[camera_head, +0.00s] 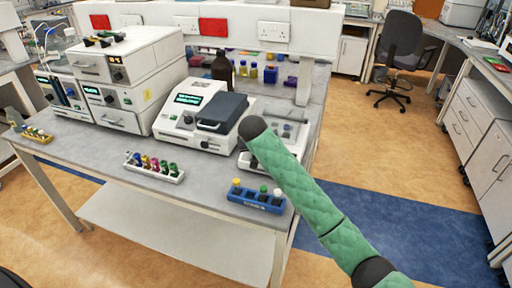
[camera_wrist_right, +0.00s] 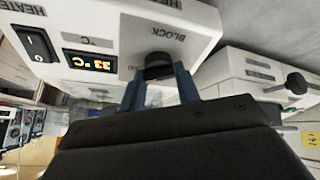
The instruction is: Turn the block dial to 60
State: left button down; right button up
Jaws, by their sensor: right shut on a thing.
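The block heater (camera_head: 292,131) is a white device at the right end of the bench, and my green right arm (camera_head: 300,190) covers its front in the head view. In the right wrist view the heater's front panel (camera_wrist_right: 195,30) fills the top, with a black block dial (camera_wrist_right: 157,62) beside the word BLOCK. My right gripper (camera_wrist_right: 160,82) is shut on this dial, one blue-grey finger on each side. An amber display (camera_wrist_right: 88,62) seems to read 33 °C. The dial's mark is too small to read. My left gripper is out of view.
A white centrifuge-like device (camera_head: 185,118) with a dark lid (camera_head: 222,112) stands just left of the heater. A blue tube rack (camera_head: 256,199) and a white rack (camera_head: 153,170) lie along the bench's front edge. Stacked white instruments (camera_head: 125,85) stand farther left.

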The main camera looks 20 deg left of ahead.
jog(key=o, duration=1)
jog(key=shift+c, duration=0.2)
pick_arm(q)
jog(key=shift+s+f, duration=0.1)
pick_arm(e)
jog(key=shift+r, duration=0.1)
jog(key=shift+s+r, duration=0.2)
jog(key=shift+s, duration=0.05)
pick_arm(q)
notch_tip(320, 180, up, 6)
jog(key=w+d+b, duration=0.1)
jog(key=b, duration=0.1)
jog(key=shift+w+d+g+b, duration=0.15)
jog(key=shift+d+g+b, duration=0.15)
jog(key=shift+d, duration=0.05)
pick_arm(e)
jog(key=v, duration=0.7)
jog(key=shift+d+f, duration=0.1)
